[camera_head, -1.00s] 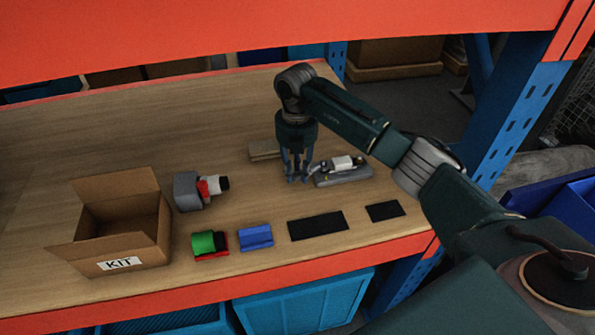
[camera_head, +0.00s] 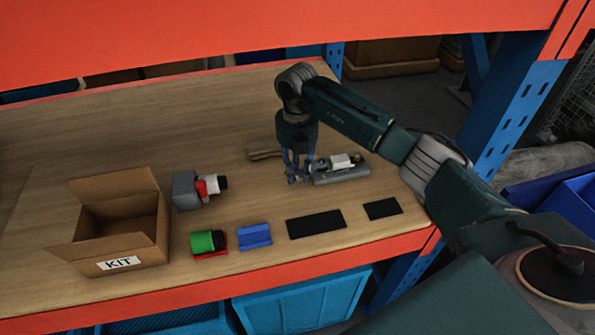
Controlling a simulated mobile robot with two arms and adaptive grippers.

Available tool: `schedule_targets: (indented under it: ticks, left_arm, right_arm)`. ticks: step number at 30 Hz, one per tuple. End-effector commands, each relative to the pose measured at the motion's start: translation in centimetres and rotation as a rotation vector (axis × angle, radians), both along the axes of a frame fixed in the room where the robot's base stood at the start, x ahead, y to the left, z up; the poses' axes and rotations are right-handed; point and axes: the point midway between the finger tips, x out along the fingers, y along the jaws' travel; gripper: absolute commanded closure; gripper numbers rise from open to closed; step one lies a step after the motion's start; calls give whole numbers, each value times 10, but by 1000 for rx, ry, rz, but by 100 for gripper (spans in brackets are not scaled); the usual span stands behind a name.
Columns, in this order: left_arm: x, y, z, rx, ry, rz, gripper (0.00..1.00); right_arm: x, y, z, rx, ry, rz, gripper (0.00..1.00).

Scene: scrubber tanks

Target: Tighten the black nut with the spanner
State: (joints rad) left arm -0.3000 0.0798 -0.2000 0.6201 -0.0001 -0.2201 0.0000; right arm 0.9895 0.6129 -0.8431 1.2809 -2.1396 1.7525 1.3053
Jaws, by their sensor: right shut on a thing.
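My right gripper (camera_head: 297,179) points down at the worktop, with its fingers close together. It is shut on a small grey thing, which looks like the spanner but is mostly hidden by the fingers. Just right of the fingers lies a grey fixture (camera_head: 343,177) with a white cylinder (camera_head: 341,162) on it; the fingertips are at its left end. I cannot make out the black nut there. A grey block (camera_head: 186,191) to the left carries a red and white fitting with a black end (camera_head: 222,182). My left gripper is not in view.
An open cardboard box marked KIT (camera_head: 120,264) stands at the left. A tan piece (camera_head: 265,154) lies behind the gripper. The orange shelf beam (camera_head: 270,30) hangs above.

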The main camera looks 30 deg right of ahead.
Motion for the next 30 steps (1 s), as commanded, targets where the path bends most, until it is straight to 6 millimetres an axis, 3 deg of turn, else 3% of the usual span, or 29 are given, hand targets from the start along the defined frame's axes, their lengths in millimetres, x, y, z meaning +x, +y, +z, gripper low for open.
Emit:
schedule_targets:
  ticks: [22, 29, 30]
  left_arm:
    - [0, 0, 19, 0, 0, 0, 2]
    - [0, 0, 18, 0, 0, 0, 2]
    - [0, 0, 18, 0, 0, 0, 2]
  right_arm:
    - [0, 0, 28, 0, -1, -1, 100]
    - [0, 0, 28, 0, 0, -1, 100]
    - [0, 0, 28, 0, 0, -1, 82]
